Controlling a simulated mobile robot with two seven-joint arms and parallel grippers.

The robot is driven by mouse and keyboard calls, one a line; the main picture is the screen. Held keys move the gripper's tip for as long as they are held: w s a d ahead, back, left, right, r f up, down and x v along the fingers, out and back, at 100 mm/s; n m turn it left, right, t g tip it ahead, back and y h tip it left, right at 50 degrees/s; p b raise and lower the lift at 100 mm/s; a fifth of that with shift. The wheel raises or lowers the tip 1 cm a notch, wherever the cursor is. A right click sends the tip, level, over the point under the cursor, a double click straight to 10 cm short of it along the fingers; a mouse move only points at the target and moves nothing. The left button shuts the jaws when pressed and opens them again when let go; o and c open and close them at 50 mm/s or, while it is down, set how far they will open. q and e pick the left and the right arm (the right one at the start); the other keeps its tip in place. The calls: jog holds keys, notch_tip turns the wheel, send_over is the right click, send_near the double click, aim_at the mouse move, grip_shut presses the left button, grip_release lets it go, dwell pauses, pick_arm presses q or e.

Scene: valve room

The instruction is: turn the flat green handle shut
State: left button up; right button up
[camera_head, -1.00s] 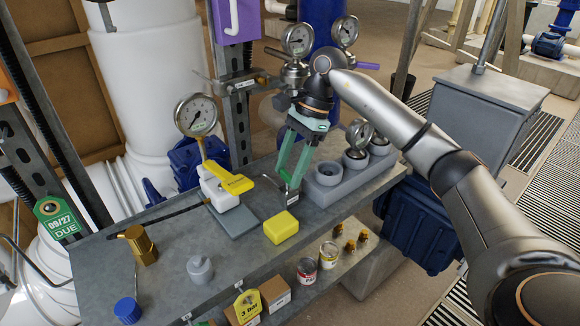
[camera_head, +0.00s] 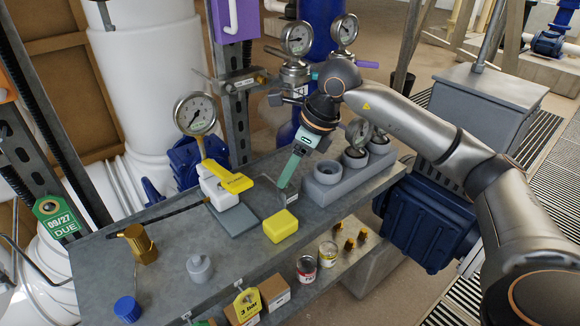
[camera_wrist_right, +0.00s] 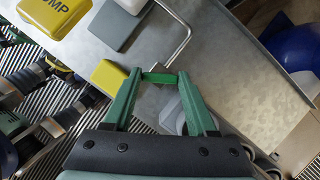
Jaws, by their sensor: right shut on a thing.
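In the right wrist view the flat green handle (camera_wrist_right: 159,78) lies between the two green fingertips of my right gripper (camera_wrist_right: 160,82), which are shut on it. A small grey metal piece lies just beneath the handle. In the head view my right gripper (camera_head: 284,184) reaches down to the bench from above, its fingers seen nearly edge-on. The handle is hidden there by the fingers. A small grey bracket (camera_head: 294,211) stands at the fingertips.
A yellow block (camera_head: 280,226) sits close in front of the fingertips. A yellow-levered pump (camera_head: 226,182) stands to the left and a grey socket block (camera_head: 335,182) to the right. Pressure gauges (camera_head: 195,114) rise behind.

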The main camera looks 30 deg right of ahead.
jog(key=m+h, duration=0.1)
jog(key=m, duration=0.4)
jog(key=shift+a+t+h, duration=0.15)
jog(key=shift+t+h, duration=0.25)
jog(key=shift+m+h, duration=0.3)
jog(key=shift+m, duration=0.5)
jog(key=o, duration=1.4)
jog(key=shift+c, duration=0.2)
jog(key=p+v, duration=0.1)
jog(key=v, duration=1.1)
jog(key=shift+s+r, duration=0.2)
jog(key=shift+r, duration=0.05)
